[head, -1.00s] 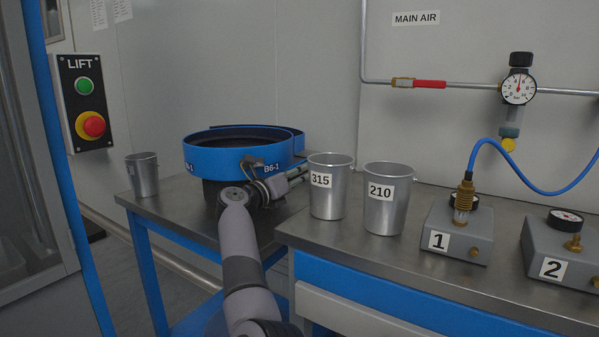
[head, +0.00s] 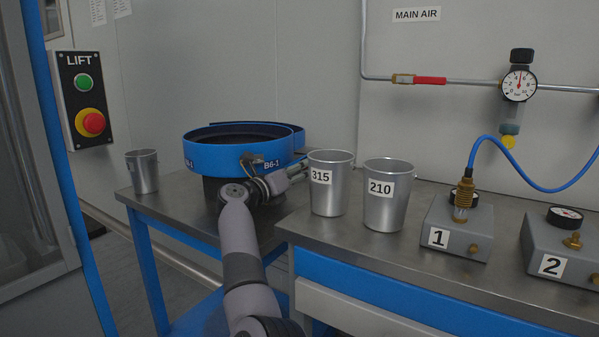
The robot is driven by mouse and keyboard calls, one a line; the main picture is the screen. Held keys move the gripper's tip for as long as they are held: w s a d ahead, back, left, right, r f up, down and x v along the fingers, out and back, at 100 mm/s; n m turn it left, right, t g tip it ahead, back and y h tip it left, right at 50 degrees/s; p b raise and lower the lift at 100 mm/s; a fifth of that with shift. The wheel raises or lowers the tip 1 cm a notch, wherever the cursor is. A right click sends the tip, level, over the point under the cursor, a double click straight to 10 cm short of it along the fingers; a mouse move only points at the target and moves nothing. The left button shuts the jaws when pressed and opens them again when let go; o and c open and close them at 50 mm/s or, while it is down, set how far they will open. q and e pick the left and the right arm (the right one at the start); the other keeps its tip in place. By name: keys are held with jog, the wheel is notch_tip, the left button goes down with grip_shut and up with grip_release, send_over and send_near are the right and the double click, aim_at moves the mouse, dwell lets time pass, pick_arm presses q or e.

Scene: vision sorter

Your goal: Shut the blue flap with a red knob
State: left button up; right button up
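No blue flap with a red knob can be made out. The blue round bowl (head: 222,157) marked B6-1 stands on the lower left bench, with a small brownish fitting (head: 251,160) on its near side. My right gripper (head: 304,168) is in front of the bowl's right side, left of the cup marked 315, its fingers pointing right. The fingers are small and seen edge-on, so their opening is unclear, and nothing shows held in them. My wrist hides part of the bowl's base. My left gripper is out of view.
Metal cups marked 315 (head: 328,196) and 210 (head: 385,208) stand close to my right gripper. Another cup (head: 143,172) is at the bench's left end. Grey gauge boxes 1 (head: 455,232) and 2 (head: 567,250) stand right. A LIFT panel (head: 83,105) is on the left wall.

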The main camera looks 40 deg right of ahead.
jog(key=v, duration=0.7)
jog(key=shift+s+a, duration=0.1)
jog(key=shift+a, duration=0.1)
